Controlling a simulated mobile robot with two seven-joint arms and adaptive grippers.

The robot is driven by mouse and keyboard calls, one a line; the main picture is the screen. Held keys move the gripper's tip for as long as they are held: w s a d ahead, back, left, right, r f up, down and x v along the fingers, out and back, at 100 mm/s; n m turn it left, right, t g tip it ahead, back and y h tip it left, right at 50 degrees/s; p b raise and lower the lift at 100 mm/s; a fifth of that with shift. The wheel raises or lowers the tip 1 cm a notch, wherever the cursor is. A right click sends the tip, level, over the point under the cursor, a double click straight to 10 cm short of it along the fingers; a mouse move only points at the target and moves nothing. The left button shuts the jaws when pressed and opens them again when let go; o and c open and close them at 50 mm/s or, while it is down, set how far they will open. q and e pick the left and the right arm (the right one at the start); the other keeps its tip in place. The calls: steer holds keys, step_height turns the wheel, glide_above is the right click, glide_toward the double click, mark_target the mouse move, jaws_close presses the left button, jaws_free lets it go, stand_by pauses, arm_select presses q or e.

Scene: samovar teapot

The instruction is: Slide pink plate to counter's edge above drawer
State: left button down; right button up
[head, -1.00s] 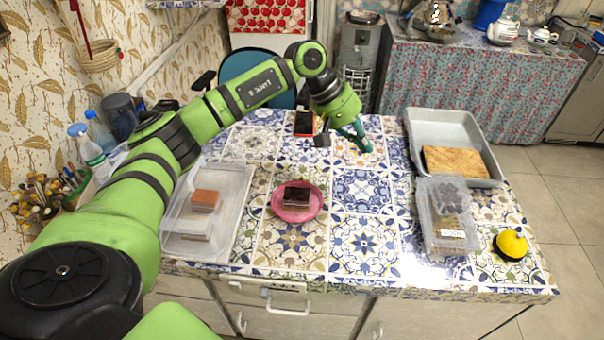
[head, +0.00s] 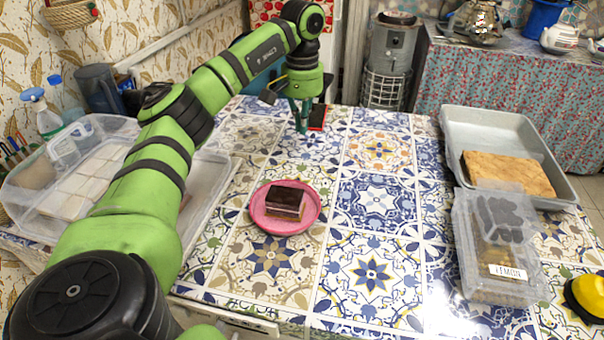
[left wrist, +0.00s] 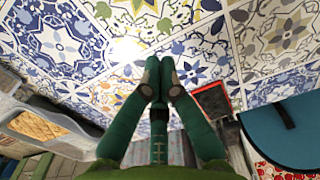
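The pink plate (head: 314,218) lies flat on the tiled counter (head: 375,278), with a dark-topped layered cake piece (head: 287,202) on it. Bare tiles lie between the plate and the counter's front edge. A strip of the drawer front (head: 232,319) shows below that edge at the bottom. My left gripper (head: 302,130) points down at the counter beyond the plate, apart from it. Its two fingertips (left wrist: 160,78) are together in the left wrist view, with nothing between them. The plate does not show in that view. My right gripper is not in view.
A clear lidded box (head: 500,245) labelled lemon and a grey tray (head: 455,125) with a flat brown slab stand on the right. A yellow dome-shaped thing (head: 587,296) is at the right corner. Clear plastic containers (head: 100,125) are on the left. A red-edged dark object (head: 318,117) lies beside my left gripper.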

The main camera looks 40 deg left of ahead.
mark_target(301, 172)
arm_select(q)
step_height(301, 172, down, 11)
steer(key=shift+s+r+b, duration=0.15)
steer(key=shift+b, duration=0.45)
steer(key=shift+s+d+f, duration=0.1)
steer(key=shift+s+f, duration=0.15)
steer(key=shift+s+d, duration=0.4)
steer(key=shift+s, duration=0.35)
steer(key=shift+s+d, duration=0.4)
steer(key=shift+s, duration=0.35)
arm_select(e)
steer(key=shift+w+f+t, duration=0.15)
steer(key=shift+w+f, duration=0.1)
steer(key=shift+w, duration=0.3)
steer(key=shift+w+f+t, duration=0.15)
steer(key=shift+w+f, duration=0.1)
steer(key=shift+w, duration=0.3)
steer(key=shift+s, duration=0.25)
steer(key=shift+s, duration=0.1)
